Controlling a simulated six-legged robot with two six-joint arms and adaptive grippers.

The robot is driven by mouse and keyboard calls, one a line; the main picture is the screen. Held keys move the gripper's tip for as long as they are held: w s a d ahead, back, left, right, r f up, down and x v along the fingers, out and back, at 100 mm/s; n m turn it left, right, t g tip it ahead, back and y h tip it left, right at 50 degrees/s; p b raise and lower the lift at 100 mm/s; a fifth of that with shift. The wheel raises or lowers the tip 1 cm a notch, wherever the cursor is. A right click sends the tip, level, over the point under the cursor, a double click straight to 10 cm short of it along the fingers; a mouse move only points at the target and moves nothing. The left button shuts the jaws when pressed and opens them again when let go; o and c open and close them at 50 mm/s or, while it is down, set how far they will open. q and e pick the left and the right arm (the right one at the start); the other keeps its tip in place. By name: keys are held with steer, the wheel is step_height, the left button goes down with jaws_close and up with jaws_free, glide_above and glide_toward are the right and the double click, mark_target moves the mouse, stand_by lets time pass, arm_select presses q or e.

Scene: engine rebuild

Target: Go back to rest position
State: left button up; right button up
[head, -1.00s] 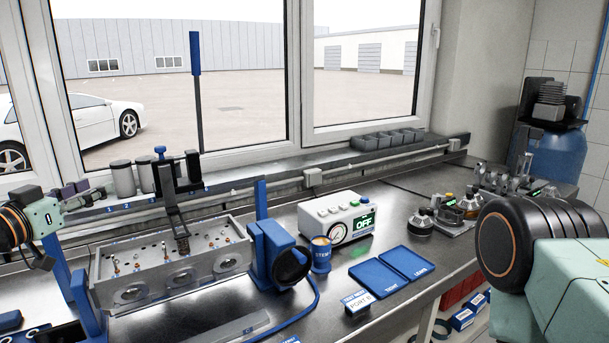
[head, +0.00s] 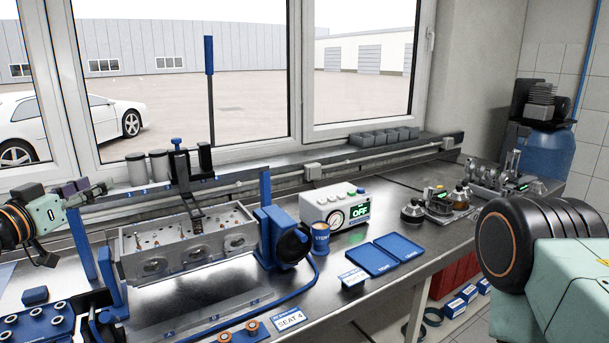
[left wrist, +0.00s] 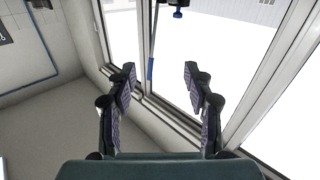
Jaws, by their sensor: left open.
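My left gripper (head: 88,194) is at the left edge of the head view, in front of the window and above the back left of the bench. In the left wrist view its two fingers (left wrist: 160,74) stand well apart with nothing between them, and window panes and frame lie beyond. My right arm shows only as a black round joint and a pale green link at the right edge of the head view. My right gripper is hidden or out of frame.
A grey engine head (head: 187,245) sits in a blue stand on the bench. A tester reading OFF (head: 336,207), a blue STEM cup (head: 320,239) and two blue trays (head: 386,255) stand right of it. A blue rack (head: 38,326) lies front left. Central bench has bare patches.

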arm_select(q)
steer(key=s+d+f+n+g+y+b, duration=0.1)
steer(key=s+d+f+n+g+b, duration=0.25)
steer(key=f, duration=0.85)
steer(key=s+d+f+g+b, duration=0.2)
steer(key=s+d+f, duration=0.4)
steer(key=f, duration=0.5)
steer(key=s+d+f+n+g+y+b, duration=0.1)
steer(key=s+d+f+g+b, duration=0.4)
steer(key=f, duration=0.7)
steer(key=s+d+f+m+g+y+b, duration=0.1)
steer(key=s+d+f+g+b, duration=0.1)
steer(key=s+f, duration=1.1)
steer(key=s+d+f+m+g+b, duration=0.1)
steer(key=s+f+g+b, duration=0.4)
steer(key=s+f, duration=0.8)
steer(key=shift+s+d+f+y+b, duration=0.25)
steer(key=shift+s+d+y+b, duration=0.35)
steer(key=shift+s, duration=0.65)
steer(key=shift+d, duration=0.1)
steer(key=shift+w, duration=0.15)
